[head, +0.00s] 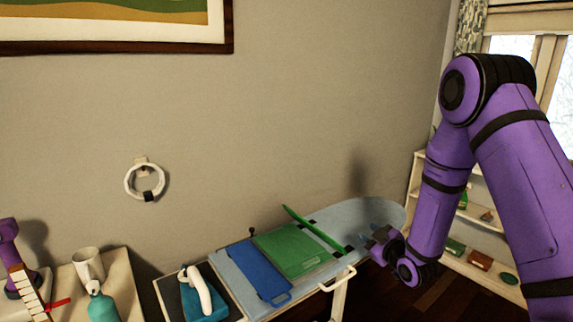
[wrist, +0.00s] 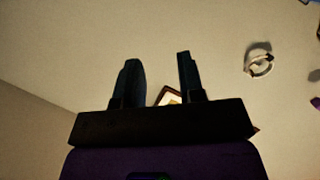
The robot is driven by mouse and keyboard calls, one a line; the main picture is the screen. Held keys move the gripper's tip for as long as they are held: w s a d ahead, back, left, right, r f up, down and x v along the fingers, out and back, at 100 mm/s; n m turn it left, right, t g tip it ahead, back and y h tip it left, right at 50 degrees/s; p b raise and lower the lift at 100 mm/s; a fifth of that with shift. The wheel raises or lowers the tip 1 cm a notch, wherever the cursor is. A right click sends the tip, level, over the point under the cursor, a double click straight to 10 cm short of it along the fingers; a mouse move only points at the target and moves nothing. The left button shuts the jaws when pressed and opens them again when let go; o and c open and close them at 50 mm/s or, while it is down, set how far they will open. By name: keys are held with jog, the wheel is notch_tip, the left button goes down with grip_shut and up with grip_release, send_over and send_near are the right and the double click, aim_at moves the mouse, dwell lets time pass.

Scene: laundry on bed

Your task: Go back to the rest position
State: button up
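My purple arm comes in from the right in the head view and bends down. My gripper (head: 371,243) hangs near the right part of the ironing board (head: 372,214). In the wrist view my gripper (wrist: 158,80) has its two dark fingers apart, with nothing between them but wall and part of a small framed item behind. The gripper is open and empty. From the head view I cannot tell whether it touches the board.
A green folding board (head: 292,252) and a blue one (head: 258,270) lie on the ironing board. A white shelf (head: 480,212) is behind my arm. A white ring (head: 144,182) hangs on the wall.

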jog(key=s+d+r+m+g+h, duration=0.25)
jog(key=s+r, duration=0.25)
jog(key=r, duration=0.5)
jog(key=s+d+r+m+g+h, duration=0.25)
jog(key=s+r, duration=0.25)
jog(key=r, duration=0.5)
jog(key=s+r+m+g, duration=0.2)
jog(key=s+r, duration=0.2)
jog(key=s, duration=1)
jog(key=s+d+r+m+g, duration=0.1)
jog(key=s+r+m+g, duration=0.2)
jog(key=s, duration=1.2)
jog(key=shift+d+r+m+h, duration=0.3)
jog(key=shift+r, duration=0.5)
